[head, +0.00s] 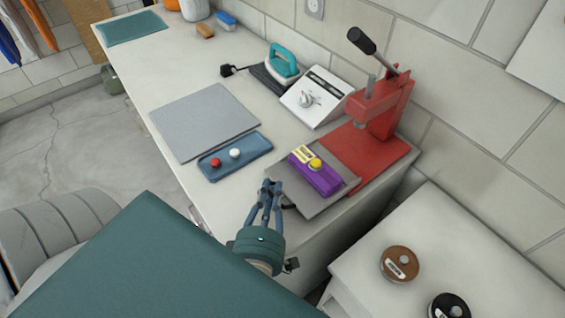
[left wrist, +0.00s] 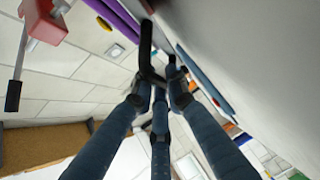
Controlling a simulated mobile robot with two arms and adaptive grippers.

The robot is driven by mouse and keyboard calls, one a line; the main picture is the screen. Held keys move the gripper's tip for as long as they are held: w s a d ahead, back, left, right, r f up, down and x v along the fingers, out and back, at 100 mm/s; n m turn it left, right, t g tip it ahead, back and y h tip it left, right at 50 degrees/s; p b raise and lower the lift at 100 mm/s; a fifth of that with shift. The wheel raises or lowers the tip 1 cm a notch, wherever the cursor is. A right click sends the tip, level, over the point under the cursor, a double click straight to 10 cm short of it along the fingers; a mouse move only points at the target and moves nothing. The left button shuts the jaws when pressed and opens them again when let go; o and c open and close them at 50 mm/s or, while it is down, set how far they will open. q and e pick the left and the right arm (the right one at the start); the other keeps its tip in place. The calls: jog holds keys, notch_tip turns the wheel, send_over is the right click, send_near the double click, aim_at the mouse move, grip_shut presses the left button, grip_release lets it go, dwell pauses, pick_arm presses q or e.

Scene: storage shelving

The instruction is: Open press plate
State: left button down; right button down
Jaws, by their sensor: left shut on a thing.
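A red press (head: 385,105) with a black-tipped lever stands at the right end of the workbench. Its grey press plate (head: 312,208) sticks out in front of the red base, toward my left gripper. A purple block (head: 318,183) with a yellow knob and a yellow label sits on the plate. My left gripper (head: 270,190) is at the plate's near-left edge. In the left wrist view its fingers (left wrist: 157,85) close around a black bar-like handle (left wrist: 146,42). The press shows there too (left wrist: 45,22). My right gripper is not in view.
A blue tray (head: 206,170) with a red and a white knob and a grey board (head: 190,115) lie left of the plate. A white device (head: 325,88) and a teal iron (head: 283,62) stand behind. A lower white surface (head: 435,230) with round pieces is at right.

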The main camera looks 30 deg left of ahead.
pick_arm(q)
jog(key=shift+s+a, duration=0.2)
jog(key=shift+s, duration=0.8)
jog(key=shift+s+a+f, duration=0.1)
jog(key=shift+s+a, duration=0.05)
jog(key=shift+s, duration=0.3)
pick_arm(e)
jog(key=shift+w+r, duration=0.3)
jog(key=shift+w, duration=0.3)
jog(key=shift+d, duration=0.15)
pick_arm(q)
jog(key=c, duration=1.7)
grip_release()
jog(key=shift+s, duration=0.1)
jog(key=v, duration=1.2)
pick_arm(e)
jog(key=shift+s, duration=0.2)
